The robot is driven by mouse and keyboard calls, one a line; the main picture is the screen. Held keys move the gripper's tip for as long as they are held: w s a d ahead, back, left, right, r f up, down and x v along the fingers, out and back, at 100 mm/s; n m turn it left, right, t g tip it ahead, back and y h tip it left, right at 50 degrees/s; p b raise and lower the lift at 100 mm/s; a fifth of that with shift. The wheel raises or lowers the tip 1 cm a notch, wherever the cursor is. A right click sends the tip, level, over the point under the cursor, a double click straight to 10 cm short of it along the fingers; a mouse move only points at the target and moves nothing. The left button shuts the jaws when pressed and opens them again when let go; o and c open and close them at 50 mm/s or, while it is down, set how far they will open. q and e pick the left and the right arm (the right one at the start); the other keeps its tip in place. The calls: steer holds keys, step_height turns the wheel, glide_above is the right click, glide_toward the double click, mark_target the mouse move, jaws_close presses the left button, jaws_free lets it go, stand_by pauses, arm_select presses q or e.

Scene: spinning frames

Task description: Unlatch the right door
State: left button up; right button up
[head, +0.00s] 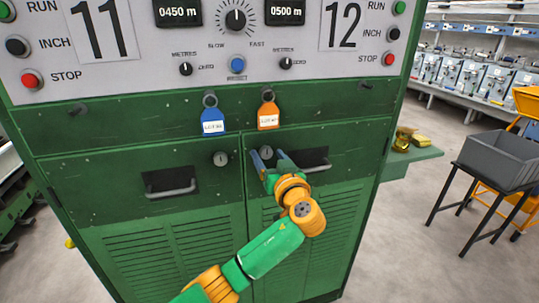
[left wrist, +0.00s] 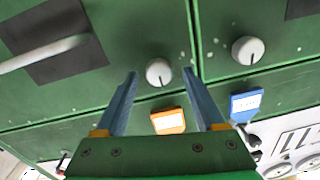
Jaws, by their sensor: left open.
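The right door (head: 330,185) is green, louvred and looks shut. Its round latch knob (head: 266,152) sits at its upper left corner; in the left wrist view the pale knob (left wrist: 159,72) shows between my fingertips. My left gripper (head: 269,155) is open, one finger on each side of the knob in the picture; I cannot tell whether they touch it. The wrist view shows its blue fingers (left wrist: 163,75) apart with nothing held. The right door's bar handle (head: 312,167) is partly hidden behind my gripper. My right gripper is not in view.
The left door (head: 170,215) has its own knob (head: 221,159) and handle (head: 171,192). A blue tag (head: 213,121) and an orange tag (head: 268,115) hang above the doors. A side shelf (head: 415,158) and a grey bin (head: 497,160) stand to the right over clear floor.

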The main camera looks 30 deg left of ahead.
arm_select(q)
jaws_close()
stand_by(1.4)
